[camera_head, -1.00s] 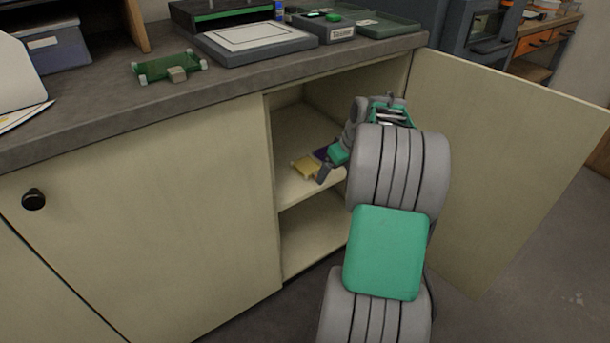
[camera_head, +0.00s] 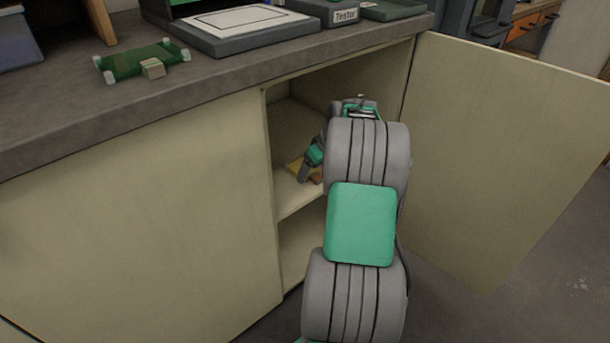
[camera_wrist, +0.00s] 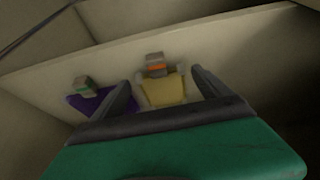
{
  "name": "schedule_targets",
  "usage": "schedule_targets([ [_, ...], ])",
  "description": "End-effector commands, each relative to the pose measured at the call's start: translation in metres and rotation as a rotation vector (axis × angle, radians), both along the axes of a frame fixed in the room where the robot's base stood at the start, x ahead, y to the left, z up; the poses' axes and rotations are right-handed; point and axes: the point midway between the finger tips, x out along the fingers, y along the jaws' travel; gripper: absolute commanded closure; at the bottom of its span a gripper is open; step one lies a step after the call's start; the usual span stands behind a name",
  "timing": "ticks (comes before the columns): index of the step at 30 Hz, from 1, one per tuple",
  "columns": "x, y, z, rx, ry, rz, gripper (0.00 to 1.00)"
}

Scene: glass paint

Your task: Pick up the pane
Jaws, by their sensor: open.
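A yellow pane (camera_head: 316,178) lies on the upper shelf inside the open cabinet, partly hidden by my gripper in the head view. In the wrist view the yellow pane (camera_wrist: 163,93) shows between my two fingers, with a grey and orange block (camera_wrist: 155,66) at its far edge. A purple pane (camera_wrist: 98,104) with a small green-topped block lies to its left, partly behind the left finger. My gripper (camera_wrist: 164,84) is open and empty, close to the yellow pane. I cannot tell whether a finger touches it.
A green pane (camera_head: 135,63) with pale corners and a small block lies on the countertop (camera_head: 215,77). A grey tray with a white sheet (camera_head: 240,24) stands behind it. The open cabinet door (camera_head: 500,150) is right of my arm. The cabinet's side wall is close on the left.

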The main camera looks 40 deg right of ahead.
Motion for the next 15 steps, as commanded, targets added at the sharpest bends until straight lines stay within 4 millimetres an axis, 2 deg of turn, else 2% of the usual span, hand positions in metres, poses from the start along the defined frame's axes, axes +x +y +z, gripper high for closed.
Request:
schedule_targets([
  [1,0.0034,0.0003,-0.0123,0.001,0.001,0.000,0.13],
  [2,0.0048,0.0000,-0.0145,0.000,0.000,0.000,0.13],
  [9,0.0062,-0.0002,-0.0139,-0.001,-0.001,0.000,0.14],
  [15,0.0061,-0.0001,-0.0138,-0.001,-0.001,0.000,0.30],
])
